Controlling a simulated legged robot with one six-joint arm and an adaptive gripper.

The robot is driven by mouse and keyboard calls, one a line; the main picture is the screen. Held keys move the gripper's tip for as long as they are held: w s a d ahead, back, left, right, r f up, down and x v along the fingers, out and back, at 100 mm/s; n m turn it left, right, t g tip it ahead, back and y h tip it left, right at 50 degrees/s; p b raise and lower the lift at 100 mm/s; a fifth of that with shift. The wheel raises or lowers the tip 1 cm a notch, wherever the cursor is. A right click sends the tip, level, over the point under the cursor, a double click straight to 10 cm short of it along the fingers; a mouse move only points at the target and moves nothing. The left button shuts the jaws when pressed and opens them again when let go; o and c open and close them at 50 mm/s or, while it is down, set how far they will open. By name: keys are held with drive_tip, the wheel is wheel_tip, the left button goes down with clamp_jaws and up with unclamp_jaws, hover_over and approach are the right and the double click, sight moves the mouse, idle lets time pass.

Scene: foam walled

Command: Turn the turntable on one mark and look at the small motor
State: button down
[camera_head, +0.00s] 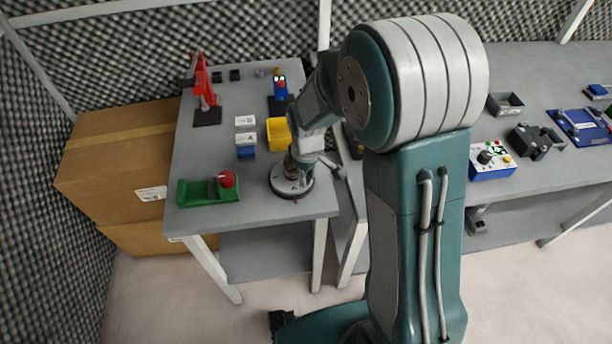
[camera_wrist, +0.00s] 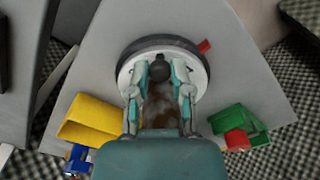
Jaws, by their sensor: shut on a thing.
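The turntable (camera_head: 300,188), a round light disc on a dark base, sits at the near right corner of the left table. It also shows in the wrist view (camera_wrist: 195,80), with a red mark (camera_wrist: 204,46) at its edge. My gripper (camera_wrist: 159,70) reaches down over it, its fingers closed around a dark round knob (camera_wrist: 160,68) on the disc. A brownish, mottled part (camera_wrist: 160,108), perhaps the small motor, shows between the fingers, partly hidden by my gripper. In the head view my gripper (camera_head: 298,165) hides much of the disc.
A yellow bin (camera_head: 277,134) stands just behind the turntable. A green holder with a red part (camera_head: 210,190) lies to its left. Labelled blocks (camera_head: 245,137) and a red stand (camera_head: 205,85) are farther back. A control box (camera_head: 491,162) is on the right bench.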

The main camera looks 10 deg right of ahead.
drive_tip(key=shift+w+r, duration=0.1)
drive_tip(key=shift+w, duration=0.1)
idle(0.3)
drive_tip(key=c, duration=0.5)
unclamp_jaws()
drive_tip(key=shift+c, duration=0.2)
wheel_tip(320, 180, up, 12)
drive_tip(key=shift+a, duration=0.1)
